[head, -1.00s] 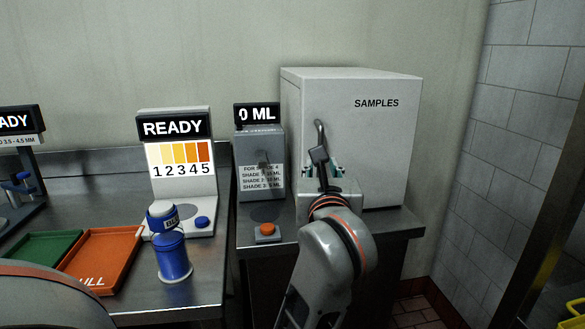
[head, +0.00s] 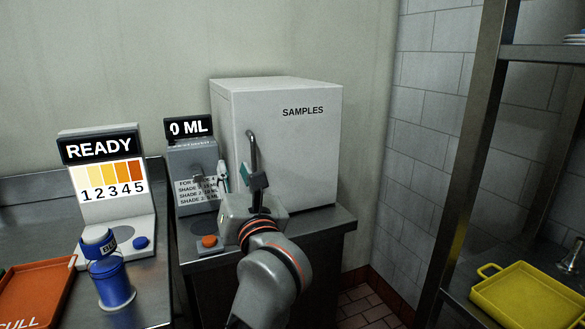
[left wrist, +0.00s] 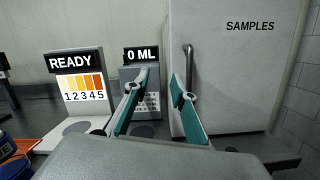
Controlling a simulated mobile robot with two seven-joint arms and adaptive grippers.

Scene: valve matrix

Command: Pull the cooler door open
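The cooler (head: 300,165) is a pale box marked SAMPLES on the counter, and its front door looks shut. Its upright grey bar handle (head: 253,150) is near the door's left edge; it also shows in the left wrist view (left wrist: 189,58). My left gripper (head: 237,174) is in front of the cooler, low and to the left of the handle. In the left wrist view its two teal-padded fingers (left wrist: 158,84) are spread with nothing between them. The handle appears just behind and right of the right finger, outside the gap. Contact cannot be told. My right gripper is not in view.
The 0 ML dispenser (head: 190,160) with an orange button stands close left of the cooler. Further left are the READY shade reader (head: 106,190), a blue container (head: 112,285) and an orange tray (head: 35,295). A metal shelf with a yellow tray (head: 530,295) is at right.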

